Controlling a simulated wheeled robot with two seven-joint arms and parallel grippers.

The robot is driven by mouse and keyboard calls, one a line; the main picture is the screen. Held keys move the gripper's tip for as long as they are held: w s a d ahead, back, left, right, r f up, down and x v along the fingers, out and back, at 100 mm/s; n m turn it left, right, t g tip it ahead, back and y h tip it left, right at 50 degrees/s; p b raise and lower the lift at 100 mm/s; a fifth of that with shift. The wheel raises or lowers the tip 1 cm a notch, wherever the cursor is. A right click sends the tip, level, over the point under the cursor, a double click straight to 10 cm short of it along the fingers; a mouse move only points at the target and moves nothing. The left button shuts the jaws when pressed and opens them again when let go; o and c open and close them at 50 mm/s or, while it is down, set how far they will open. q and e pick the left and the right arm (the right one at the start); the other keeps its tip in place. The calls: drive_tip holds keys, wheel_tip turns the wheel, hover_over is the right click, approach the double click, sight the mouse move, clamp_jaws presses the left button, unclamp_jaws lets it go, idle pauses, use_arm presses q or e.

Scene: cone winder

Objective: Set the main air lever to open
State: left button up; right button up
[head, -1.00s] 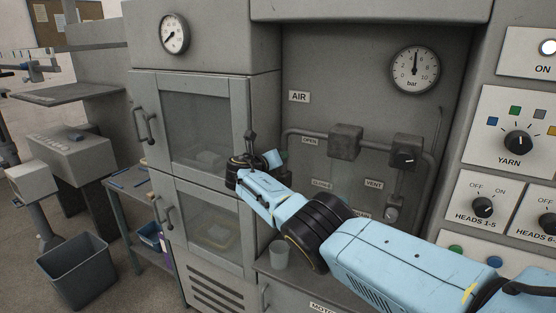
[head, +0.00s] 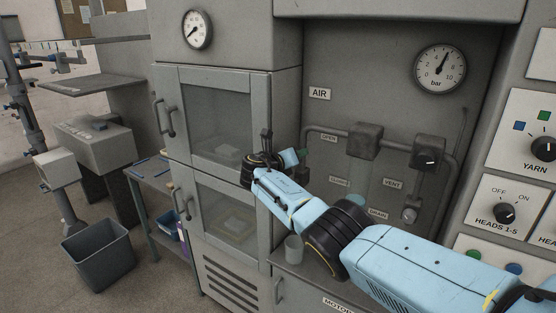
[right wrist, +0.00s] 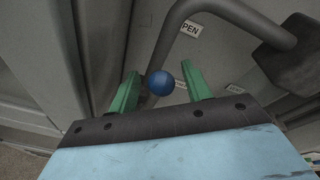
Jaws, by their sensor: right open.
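A round blue knob (right wrist: 160,83), apparently the air lever's end, shows in the right wrist view near the OPEN label (right wrist: 191,29). My right gripper (right wrist: 160,88) is open. Its two green fingers lie either side of the knob, with a visible gap at each side; I cannot tell how deep the knob sits between them. In the head view the right gripper (head: 302,156) is in front of the air panel, below the AIR sign (head: 319,93). The knob and the lever's shaft are hidden there. My left gripper is out of view.
VENT (head: 393,183) and DRAIN (head: 378,213) labels are below. A cup (head: 293,248) stands on the ledge. The bar gauge (head: 440,69) is above; cabinet doors (head: 222,112) are left.

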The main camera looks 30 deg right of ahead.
drive_tip(key=p+v, duration=0.1)
drive_tip(key=v, duration=1.1)
drive_tip(key=shift+p, duration=0.35)
drive_tip(key=shift+d, duration=0.1)
